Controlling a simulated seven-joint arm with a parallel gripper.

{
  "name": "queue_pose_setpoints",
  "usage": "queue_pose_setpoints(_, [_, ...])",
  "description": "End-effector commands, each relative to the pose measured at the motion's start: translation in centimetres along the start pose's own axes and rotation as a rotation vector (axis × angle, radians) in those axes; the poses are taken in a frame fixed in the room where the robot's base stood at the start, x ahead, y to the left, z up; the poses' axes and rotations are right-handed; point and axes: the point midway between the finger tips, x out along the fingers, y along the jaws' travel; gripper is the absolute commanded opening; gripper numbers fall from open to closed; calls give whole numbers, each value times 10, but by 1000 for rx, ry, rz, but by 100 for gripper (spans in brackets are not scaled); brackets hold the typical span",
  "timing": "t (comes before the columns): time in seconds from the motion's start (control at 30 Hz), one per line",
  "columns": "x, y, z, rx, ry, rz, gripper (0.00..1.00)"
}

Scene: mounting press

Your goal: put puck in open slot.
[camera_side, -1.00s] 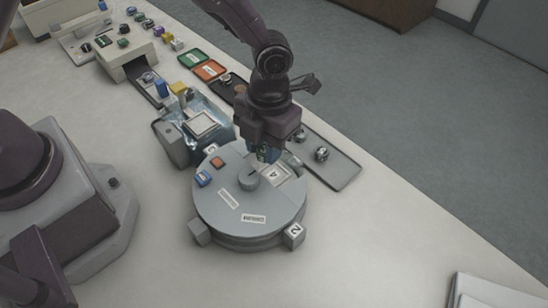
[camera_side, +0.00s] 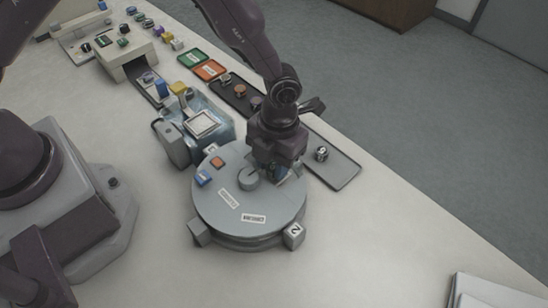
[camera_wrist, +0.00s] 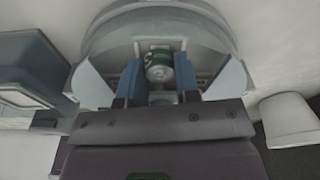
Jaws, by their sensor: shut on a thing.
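The puck (camera_wrist: 158,68), silver with a dark green band, sits between the two blue fingers of my gripper (camera_wrist: 158,78) in the wrist view. My gripper is shut on it. In the side view my gripper (camera_side: 282,171) is low over the right part of the round grey turntable (camera_side: 230,218), and hides the puck.
A dark grey tray (camera_side: 345,175) with a silver puck (camera_side: 321,154) lies right of the turntable. A press-like machine (camera_side: 203,124) stands close behind it. Green (camera_side: 195,58) and orange (camera_side: 209,70) trays lie farther back.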

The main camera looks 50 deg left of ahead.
Motion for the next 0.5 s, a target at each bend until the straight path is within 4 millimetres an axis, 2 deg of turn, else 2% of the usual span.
queue_pose_setpoints(0.23, [5, 0, 1, -2, 0, -2, 4])
queue_pose_setpoints(0.27, [5, 0, 1, -2, 0, -2, 32])
queue_pose_setpoints(0.37, [5, 0, 1, -1, 0, -2, 55])
queue_pose_setpoints(0.5, [5, 0, 0, -1, 0, -1, 56])
